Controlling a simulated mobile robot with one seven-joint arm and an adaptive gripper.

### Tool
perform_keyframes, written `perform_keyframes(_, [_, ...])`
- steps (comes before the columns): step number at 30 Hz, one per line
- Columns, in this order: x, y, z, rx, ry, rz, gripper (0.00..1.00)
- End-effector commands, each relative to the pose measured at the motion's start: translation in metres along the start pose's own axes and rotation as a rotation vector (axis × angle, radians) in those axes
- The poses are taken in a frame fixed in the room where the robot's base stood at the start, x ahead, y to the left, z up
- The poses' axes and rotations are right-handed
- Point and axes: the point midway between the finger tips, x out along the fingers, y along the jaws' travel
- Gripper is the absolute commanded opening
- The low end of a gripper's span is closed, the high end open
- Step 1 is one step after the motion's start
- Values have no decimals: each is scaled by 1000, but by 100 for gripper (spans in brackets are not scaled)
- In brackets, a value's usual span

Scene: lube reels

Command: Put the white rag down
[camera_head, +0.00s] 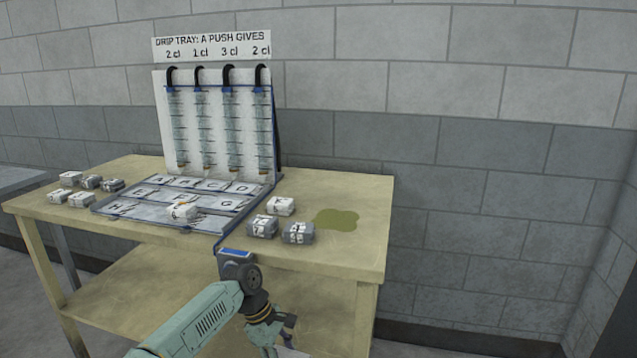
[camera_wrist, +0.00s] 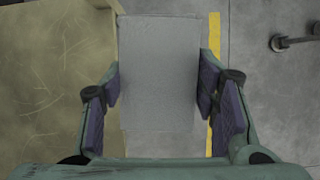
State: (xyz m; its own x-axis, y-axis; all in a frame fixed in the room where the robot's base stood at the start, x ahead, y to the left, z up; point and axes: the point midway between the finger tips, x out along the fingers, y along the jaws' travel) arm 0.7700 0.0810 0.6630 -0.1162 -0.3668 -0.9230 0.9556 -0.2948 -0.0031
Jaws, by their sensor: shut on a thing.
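My gripper (camera_wrist: 160,90) is shut on the white rag (camera_wrist: 158,60), which looks like a flat pale grey-white sheet between the two purple-padded fingers in the wrist view. In the head view my gripper (camera_head: 277,336) is low at the bottom, in front of the table (camera_head: 330,262). Only a small pale edge of the rag (camera_head: 291,352) shows there, at the frame's bottom border. In the wrist view the rag hangs over the floor beside the table edge.
An olive-green patch (camera_head: 337,219) lies on the tabletop at right. Several small labelled packs, among them a grey one (camera_head: 298,233), stand beside the blue-edged tray (camera_head: 130,222). A dispenser board (camera_head: 219,120) stands behind. The tabletop's right end is mostly bare.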

Motion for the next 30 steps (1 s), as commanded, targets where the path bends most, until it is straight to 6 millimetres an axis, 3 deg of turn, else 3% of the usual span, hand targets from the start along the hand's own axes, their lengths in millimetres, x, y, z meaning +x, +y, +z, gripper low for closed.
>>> perform_keyframes(1, [26, -3, 1, 89, -3, -43, 32])
perform_keyframes(9, [159, -40, 7, 679, -2, -289, 32])
perform_keyframes(12, [200, -57, 10, 879, -1, -370, 32])
perform_keyframes(15, [228, -72, 12, 1029, 1, -429, 32])
perform_keyframes(21, [254, -86, 14, 1167, 3, -484, 32])
perform_keyframes(30, [255, -87, 14, 1177, 4, -487, 32])
